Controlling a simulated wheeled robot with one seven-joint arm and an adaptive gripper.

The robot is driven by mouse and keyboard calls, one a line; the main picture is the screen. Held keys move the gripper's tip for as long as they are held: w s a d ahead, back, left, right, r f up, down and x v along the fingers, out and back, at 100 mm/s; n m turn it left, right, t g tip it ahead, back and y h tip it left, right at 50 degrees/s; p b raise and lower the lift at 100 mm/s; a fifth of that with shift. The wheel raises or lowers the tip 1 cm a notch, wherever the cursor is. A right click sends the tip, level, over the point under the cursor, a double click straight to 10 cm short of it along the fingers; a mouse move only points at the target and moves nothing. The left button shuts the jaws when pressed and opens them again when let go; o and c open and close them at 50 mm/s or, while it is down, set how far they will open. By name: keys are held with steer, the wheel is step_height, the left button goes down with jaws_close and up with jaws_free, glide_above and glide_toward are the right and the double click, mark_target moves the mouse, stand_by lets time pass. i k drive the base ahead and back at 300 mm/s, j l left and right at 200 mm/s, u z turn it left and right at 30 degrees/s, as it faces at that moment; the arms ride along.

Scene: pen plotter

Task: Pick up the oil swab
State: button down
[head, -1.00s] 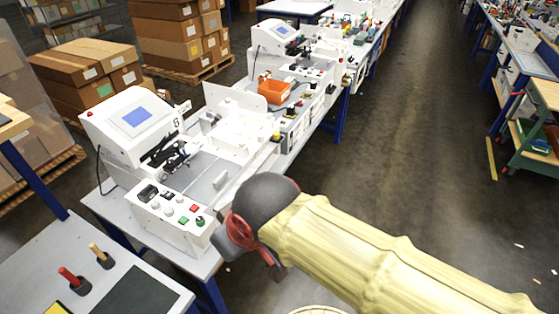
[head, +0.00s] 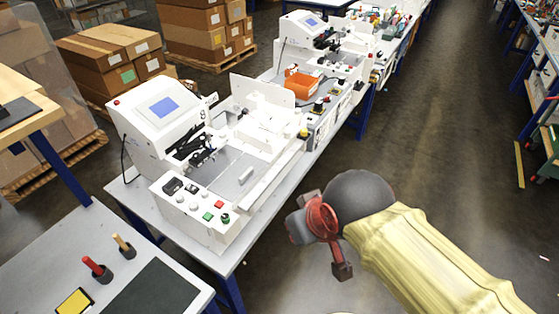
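Two upright handled tools stand in dark round holders on the grey table at the lower left: a red-handled one (head: 95,266) and a light wooden-handled one (head: 122,243). I cannot tell which of them, if either, is the oil swab; their lower ends are hidden in the holders. My gripper (head: 322,248), red and dark grey, is over the floor at the centre right, well right of both tools and clear of the tables. It touches nothing that I can see. Its fingers are too small and turned to tell whether they are open.
A dark mat (head: 158,289) and a yellow pad with a dark border (head: 74,301) lie beside the holders. A white machine (head: 160,125) with coloured buttons stands on the table behind. An orange bin (head: 301,85) is farther back.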

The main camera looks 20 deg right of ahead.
mark_target(115, 236)
steer(key=i+j, duration=0.1)
steer(key=j, duration=0.3)
steer(key=i+j+z, duration=0.1)
steer(key=j, duration=0.3)
steer(key=i+j, duration=0.1)
steer(key=j, duration=0.3)
